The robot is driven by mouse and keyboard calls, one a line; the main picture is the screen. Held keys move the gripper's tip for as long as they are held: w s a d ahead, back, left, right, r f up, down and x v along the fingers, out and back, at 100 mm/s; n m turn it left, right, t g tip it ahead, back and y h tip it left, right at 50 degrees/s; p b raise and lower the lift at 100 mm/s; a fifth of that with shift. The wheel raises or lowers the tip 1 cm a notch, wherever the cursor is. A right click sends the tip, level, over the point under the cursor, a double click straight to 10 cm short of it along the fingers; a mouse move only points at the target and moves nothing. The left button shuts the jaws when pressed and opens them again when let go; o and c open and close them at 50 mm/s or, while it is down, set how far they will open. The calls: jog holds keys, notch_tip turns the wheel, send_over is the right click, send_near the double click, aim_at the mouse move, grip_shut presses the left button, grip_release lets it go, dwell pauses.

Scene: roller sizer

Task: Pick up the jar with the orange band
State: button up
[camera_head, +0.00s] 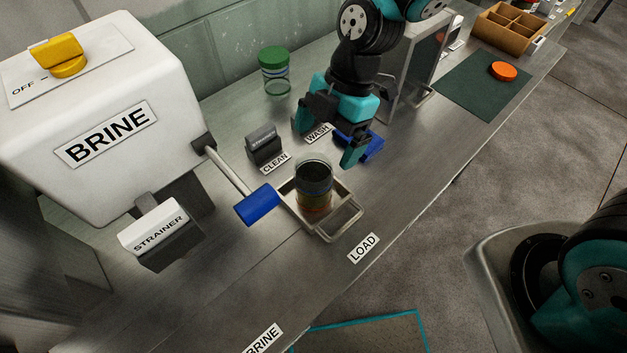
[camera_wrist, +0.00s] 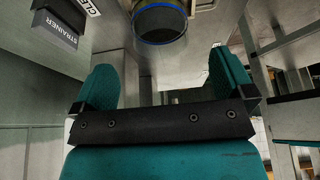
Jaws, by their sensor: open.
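A clear glass jar (camera_head: 313,187) with dark contents stands upright in a metal-framed tray (camera_head: 341,222) by the LOAD label. An orange-brown tint shows low on this jar; whether that is a band I cannot tell. A dark round jar end with a blue ring (camera_wrist: 160,24) shows at the top of the wrist view. My gripper (camera_head: 328,138) is open and empty, above and behind the jar, apart from it. Its two teal fingers (camera_wrist: 164,82) are spread wide in the wrist view. Another jar with a green lid (camera_head: 274,70) stands at the back.
The white BRINE machine (camera_head: 110,90) stands at left, with a blue-handled lever (camera_head: 257,204) beside the tray. A STRAINER block (camera_head: 160,232) and a grey block (camera_head: 264,145) by CLEAN stand nearby. An orange disc (camera_head: 503,71) lies on a green mat (camera_head: 480,92); a divided box (camera_head: 507,30) is beyond.

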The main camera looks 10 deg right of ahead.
aim_at(310, 175)
jog(key=p+x, duration=0.3)
jog(key=x, duration=0.4)
jog(key=shift+s+a+f, duration=0.25)
jog(key=shift+a+f, duration=0.15)
jog(key=shift+f, duration=0.35)
jog(key=c, duration=1)
jog(key=shift+c, duration=0.5)
jog(key=shift+r, duration=0.2)
